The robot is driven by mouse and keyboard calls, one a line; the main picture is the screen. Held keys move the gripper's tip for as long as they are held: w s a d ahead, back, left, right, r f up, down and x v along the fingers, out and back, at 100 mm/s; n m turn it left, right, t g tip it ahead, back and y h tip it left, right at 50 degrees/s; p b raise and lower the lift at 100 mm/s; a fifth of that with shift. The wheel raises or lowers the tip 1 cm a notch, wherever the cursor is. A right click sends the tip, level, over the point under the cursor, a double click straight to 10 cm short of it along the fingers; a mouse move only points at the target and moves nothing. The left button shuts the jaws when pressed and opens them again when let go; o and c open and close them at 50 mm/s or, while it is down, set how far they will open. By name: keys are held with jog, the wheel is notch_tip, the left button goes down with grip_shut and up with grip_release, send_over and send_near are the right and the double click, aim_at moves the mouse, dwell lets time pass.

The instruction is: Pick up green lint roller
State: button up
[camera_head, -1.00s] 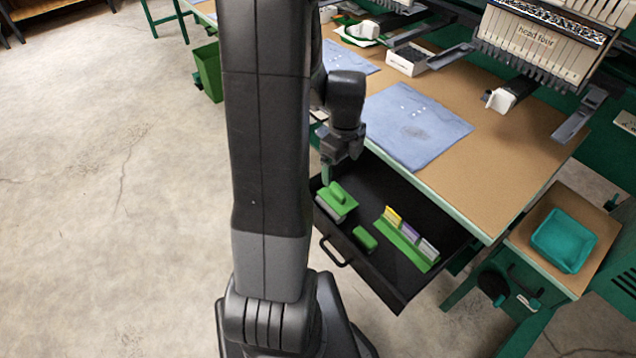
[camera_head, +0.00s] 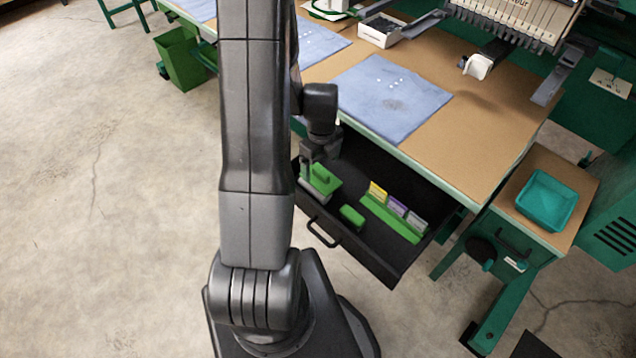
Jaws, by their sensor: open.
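The green lint roller (camera_head: 326,184), a green body with a raised grip and a pale grey roller edge, lies at the left end of the open black drawer (camera_head: 375,253). My gripper (camera_head: 311,172) is open and points down at the roller's upper left part. It covers some of the roller. I cannot tell whether the fingers touch it or are around its grip.
A small green block (camera_head: 352,216) and a green rack (camera_head: 392,218) with yellow, purple and grey cards are in the drawer. The table (camera_head: 480,130) with a blue cloth (camera_head: 390,98) overhangs the drawer's back. A teal tray (camera_head: 547,200) stands at right.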

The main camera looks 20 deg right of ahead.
aim_at(321, 171)
jog(key=shift+w+f, duration=0.1)
jog(key=shift+f, duration=2.3)
jog(key=c, duration=1.1)
notch_tip(321, 171, up, 10)
jog(key=shift+r, duration=0.1)
